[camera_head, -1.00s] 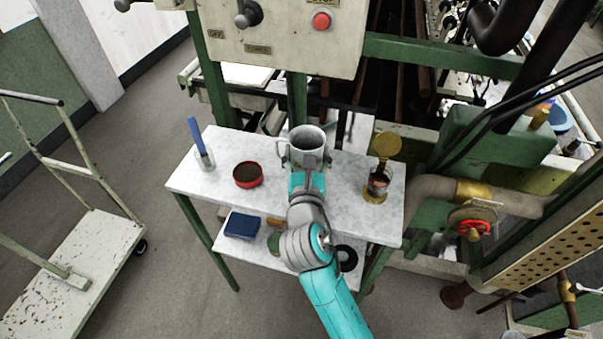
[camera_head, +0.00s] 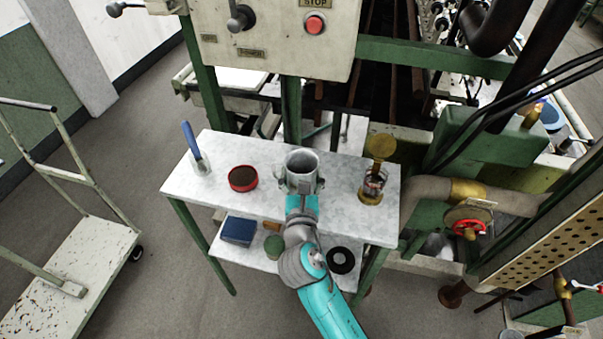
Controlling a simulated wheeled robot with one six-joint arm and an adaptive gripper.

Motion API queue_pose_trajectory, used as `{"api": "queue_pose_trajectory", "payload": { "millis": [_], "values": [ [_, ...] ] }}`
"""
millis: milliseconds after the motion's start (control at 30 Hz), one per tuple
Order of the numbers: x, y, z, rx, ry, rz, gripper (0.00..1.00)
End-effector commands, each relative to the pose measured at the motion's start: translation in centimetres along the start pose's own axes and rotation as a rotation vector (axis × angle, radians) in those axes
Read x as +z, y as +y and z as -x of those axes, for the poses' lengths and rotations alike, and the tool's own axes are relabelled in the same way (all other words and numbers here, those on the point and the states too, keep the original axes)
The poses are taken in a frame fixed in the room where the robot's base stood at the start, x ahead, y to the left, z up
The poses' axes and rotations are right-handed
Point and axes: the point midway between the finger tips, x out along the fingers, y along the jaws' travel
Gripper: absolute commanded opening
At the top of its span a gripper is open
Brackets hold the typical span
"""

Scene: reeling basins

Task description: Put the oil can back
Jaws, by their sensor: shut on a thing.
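A grey metal can (camera_head: 301,160), open at the top, is at the middle of the white marble-topped table (camera_head: 222,198). It is the only can-like thing near my gripper; I cannot tell for sure that it is the oil can. My gripper (camera_head: 301,187) is shut on its near side, and its fingers and my wrist hide the lower part. The can looks upright. I cannot tell whether its base touches the tabletop.
A red round tin (camera_head: 243,179) and a glass with a blue-handled tool (camera_head: 195,150) stand left. A glass jar with brass parts (camera_head: 372,186) stands right. The lower shelf holds a blue box (camera_head: 238,231) and a black ring (camera_head: 341,260). A control box (camera_head: 275,40) overhangs behind.

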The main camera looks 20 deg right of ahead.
Motion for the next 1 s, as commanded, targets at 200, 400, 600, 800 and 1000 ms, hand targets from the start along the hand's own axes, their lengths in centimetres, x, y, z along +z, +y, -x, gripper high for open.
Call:
{"api": "queue_pose_trajectory", "payload": {
  "millis": [200, 400, 600, 800, 1000],
  "values": [
    [0.0, 0.0, 0.0, 0.0, 0.0, 0.0, 0.96],
    [0.0, 0.0, 0.0, 0.0, 0.0, 0.001, 0.96],
    [0.2, 0.1, 0.8, 0.003, 0.0, 0.001, 0.96],
    [0.2, 0.1, 4.4, 0.005, 0.001, 0.002, 0.96],
    [0.2, 0.1, 8.4, 0.005, 0.001, 0.003, 0.96]
  ]
}}
